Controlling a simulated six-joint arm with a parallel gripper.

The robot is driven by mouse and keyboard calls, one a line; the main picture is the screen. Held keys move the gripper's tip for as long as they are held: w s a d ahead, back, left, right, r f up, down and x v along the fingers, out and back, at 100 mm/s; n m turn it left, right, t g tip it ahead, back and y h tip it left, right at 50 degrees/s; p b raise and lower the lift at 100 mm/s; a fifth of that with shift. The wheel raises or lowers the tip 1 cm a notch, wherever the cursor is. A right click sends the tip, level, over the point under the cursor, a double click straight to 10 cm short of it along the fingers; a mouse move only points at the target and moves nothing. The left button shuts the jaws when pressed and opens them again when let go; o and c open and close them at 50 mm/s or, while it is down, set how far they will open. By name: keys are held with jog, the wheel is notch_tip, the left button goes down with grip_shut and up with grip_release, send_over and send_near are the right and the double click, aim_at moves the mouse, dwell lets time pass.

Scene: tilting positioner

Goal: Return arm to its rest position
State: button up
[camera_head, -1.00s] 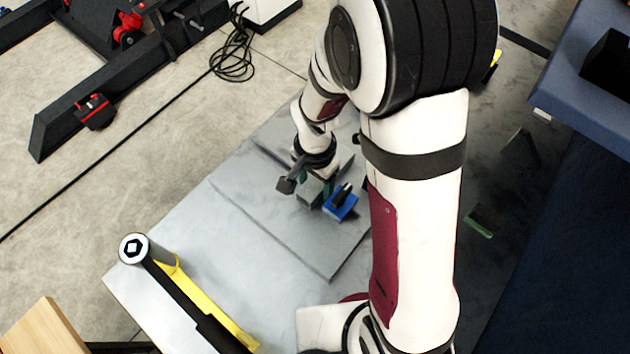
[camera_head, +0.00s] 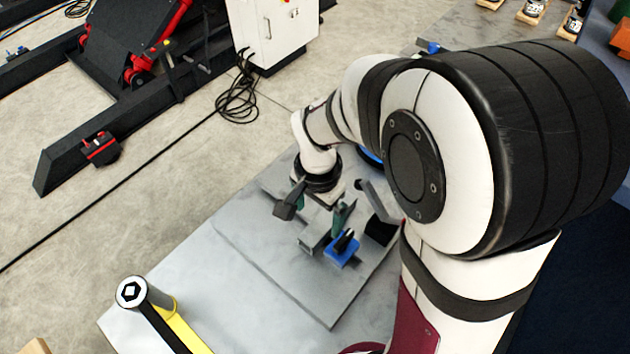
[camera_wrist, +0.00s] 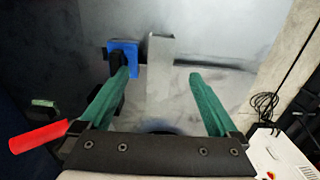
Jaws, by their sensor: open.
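My gripper (camera_head: 322,212) hangs over the grey table plate (camera_head: 270,255), and its green fingers are spread with nothing seen between them. In the wrist view my gripper (camera_wrist: 158,78) shows the two green fingertips wide apart. A grey metal piece (camera_head: 314,238) lies on the plate below the fingers; it also shows in the wrist view (camera_wrist: 160,60) beyond the gap. A blue clamp-like block (camera_head: 342,250) with a black top sits beside the grey piece; it also shows in the wrist view (camera_wrist: 124,46). My large elbow hides the right part of the plate.
A black and yellow tool-like part (camera_head: 165,318) stands at the table's near left corner. A white cabinet (camera_head: 275,35) with black cables (camera_head: 237,100) stands at the back. A black and red positioner frame (camera_head: 130,75) is at the back left. The left plate area is clear.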

jog(key=s+d+r+n+y, duration=0.1)
jog(key=s+r, duration=0.3)
jog(key=s, duration=0.4)
jog(key=s+d+r+n, duration=0.2)
jog(key=s+r, duration=0.3)
jog(key=s, duration=0.4)
jog(key=shift+r+y, duration=0.2)
jog(key=shift+y, duration=0.2)
jog(key=shift+w, duration=0.1)
jog(key=shift+o, duration=0.3)
jog(key=shift+w+r+n, duration=0.15)
jog(key=shift+n, duration=0.25)
jog(key=w+d+r+n+h, duration=0.2)
jog(key=w+r+n, duration=0.6)
jog(key=w+n, duration=0.5)
notch_tip(320, 180, down, 9)
jog(key=n, duration=0.1)
jog(key=shift+s+f, duration=0.2)
jog(key=shift+s, duration=0.05)
